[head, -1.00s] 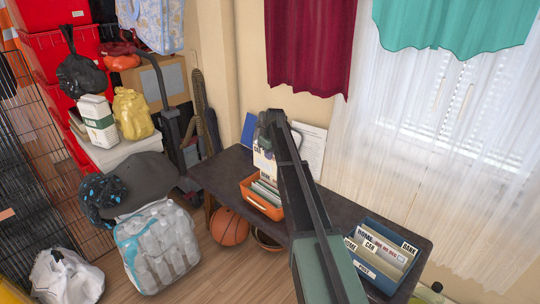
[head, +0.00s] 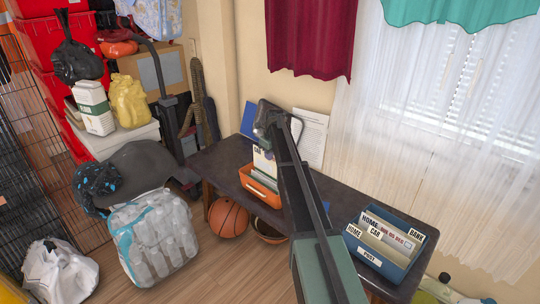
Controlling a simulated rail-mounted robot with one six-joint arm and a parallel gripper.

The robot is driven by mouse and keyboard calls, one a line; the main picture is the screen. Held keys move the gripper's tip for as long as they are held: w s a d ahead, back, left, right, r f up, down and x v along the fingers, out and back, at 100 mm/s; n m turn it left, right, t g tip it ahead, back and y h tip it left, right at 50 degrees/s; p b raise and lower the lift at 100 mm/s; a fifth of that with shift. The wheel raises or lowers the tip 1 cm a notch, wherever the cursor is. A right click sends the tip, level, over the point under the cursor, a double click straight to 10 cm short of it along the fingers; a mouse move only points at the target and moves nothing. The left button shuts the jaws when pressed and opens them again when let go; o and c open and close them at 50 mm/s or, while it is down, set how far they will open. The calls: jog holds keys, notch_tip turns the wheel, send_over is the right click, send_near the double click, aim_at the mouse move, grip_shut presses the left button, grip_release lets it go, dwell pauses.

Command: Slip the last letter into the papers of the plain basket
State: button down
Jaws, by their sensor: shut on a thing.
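The plain basket (head: 262,192) is the orange one on the dark table, with several upright papers (head: 262,175) in it. My gripper (head: 263,138) is above it, shut on the upper part of a pale letter (head: 265,160). The letter hangs upright, with a small dark-lettered label near its upper left. Its lower edge meets the papers in the picture; I cannot tell whether it is between them or just above. My arm crosses the basket's right side and hides part of it.
A blue basket (head: 408,262) with a front plate and labelled dividers stands at the table's right end. A white sheet (head: 313,135) and a blue folder (head: 249,119) lean at the wall behind. The table (head: 222,165) is bare left of the orange basket.

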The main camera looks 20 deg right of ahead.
jog(key=shift+f+b, duration=1.8)
jog(key=shift+f, duration=0.25)
jog(key=c, duration=1.2)
grip_release()
jog(key=shift+r, duration=0.1)
jog(key=r+p, duration=0.3)
jog(key=s+r+p, duration=0.1)
jog(key=r+p, duration=0.7)
jog(key=shift+s+d, duration=0.25)
jog(key=shift+d, duration=0.05)
jog(key=shift+f, duration=0.2)
